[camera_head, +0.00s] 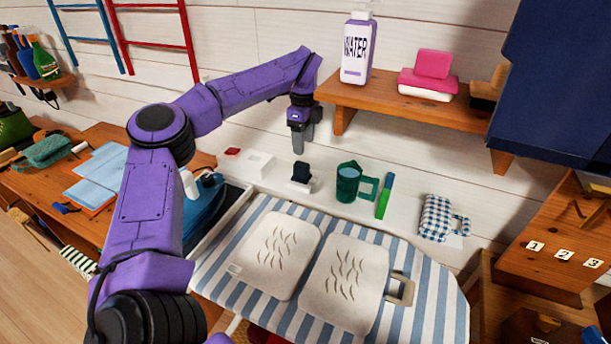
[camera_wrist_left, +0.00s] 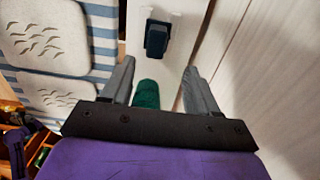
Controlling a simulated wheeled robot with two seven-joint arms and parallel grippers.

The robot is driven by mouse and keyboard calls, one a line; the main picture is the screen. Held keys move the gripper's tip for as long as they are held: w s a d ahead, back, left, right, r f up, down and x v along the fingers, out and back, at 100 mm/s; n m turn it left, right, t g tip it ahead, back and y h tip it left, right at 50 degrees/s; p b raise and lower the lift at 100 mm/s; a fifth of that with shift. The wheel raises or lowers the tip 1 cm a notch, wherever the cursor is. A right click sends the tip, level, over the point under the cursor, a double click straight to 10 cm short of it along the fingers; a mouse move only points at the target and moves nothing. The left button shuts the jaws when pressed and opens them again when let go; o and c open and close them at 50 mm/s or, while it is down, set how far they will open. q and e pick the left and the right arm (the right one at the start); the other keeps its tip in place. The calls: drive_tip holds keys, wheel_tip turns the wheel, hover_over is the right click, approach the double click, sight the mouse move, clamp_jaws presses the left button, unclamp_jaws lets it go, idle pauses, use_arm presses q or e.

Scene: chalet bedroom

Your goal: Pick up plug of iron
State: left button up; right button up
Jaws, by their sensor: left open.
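A dark plug (camera_head: 301,173) stands on a small white base on the white ledge behind the ironing board. It also shows in the left wrist view (camera_wrist_left: 157,38), beyond the fingertips and roughly between them. The blue iron (camera_head: 203,210) sits at the left end of the board, partly hidden by my left arm; I cannot trace its cord. My left gripper (camera_head: 301,141) is open and empty, pointing down above the ledge near the plug, apart from it. It also shows in the left wrist view (camera_wrist_left: 160,68). My right gripper is not in view.
A green mug (camera_head: 347,184) stands right of the plug. A wooden shelf (camera_head: 405,108) with a water bottle (camera_head: 356,48) is close to the gripper's right. The striped ironing board (camera_head: 425,285) holds two pale pads.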

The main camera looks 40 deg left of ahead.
sight(301, 163)
use_arm(q)
drive_tip(key=f, duration=0.2)
drive_tip(key=f+p, duration=0.1)
drive_tip(key=f, duration=0.2)
drive_tip(key=f+p, duration=0.1)
drive_tip(key=f, duration=0.1)
drive_tip(key=shift+s+a+f, duration=0.1)
drive_tip(key=shift+s+f, duration=0.3)
drive_tip(key=shift+f, duration=0.4)
drive_tip(key=c, duration=1.1)
